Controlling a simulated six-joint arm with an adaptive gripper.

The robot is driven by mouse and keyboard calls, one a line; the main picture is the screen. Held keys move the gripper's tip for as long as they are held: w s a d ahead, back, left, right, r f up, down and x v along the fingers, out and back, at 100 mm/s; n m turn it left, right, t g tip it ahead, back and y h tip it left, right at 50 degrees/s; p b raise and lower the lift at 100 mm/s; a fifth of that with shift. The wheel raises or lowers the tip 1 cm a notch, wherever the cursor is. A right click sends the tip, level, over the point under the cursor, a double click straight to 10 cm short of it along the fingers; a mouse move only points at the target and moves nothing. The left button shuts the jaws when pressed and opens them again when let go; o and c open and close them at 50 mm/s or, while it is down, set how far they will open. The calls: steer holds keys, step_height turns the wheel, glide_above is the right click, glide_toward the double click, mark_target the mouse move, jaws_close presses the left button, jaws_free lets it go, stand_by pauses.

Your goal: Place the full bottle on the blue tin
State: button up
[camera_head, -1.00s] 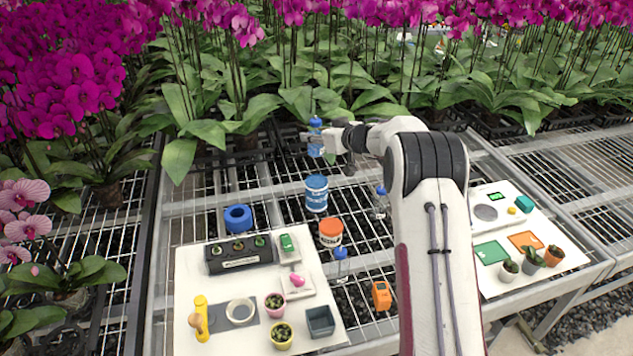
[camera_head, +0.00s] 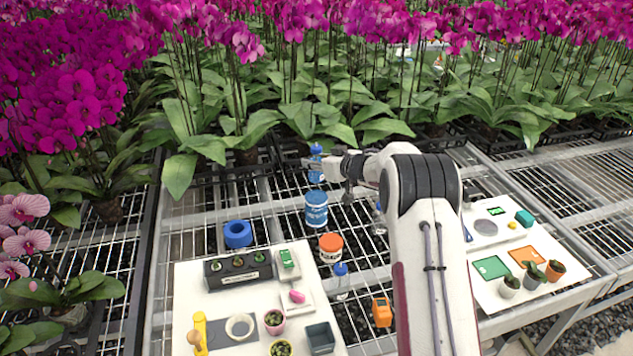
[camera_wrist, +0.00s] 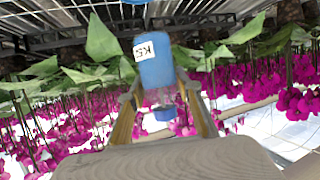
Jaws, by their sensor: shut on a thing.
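My gripper (camera_head: 318,162) is shut on a blue-filled bottle with a blue cap (camera_head: 316,172). It holds the bottle upright. In the wrist view the bottle (camera_wrist: 156,62) sits between the two fingers, with a white label reading "KS" and its cap at the lower end of the picture. The blue tin (camera_head: 316,209) stands on the mesh bench. In the head view the bottle is straight above the tin's top, with a small gap between them. Exact alignment in depth cannot be told.
An orange-and-white tin (camera_head: 330,248) stands just in front of the blue tin. A clear blue-capped bottle (camera_head: 341,284) is close to it. A blue ring (camera_head: 238,234) lies to the left. Orchid plants fill the back. White boards with small items (camera_head: 205,275) flank the bench.

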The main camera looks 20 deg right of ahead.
mark_target(321, 180)
steer(key=shift+f, duration=1.3)
steer(key=shift+f, duration=1.9)
steer(key=shift+f, duration=0.1)
steer(key=o, duration=1.2)
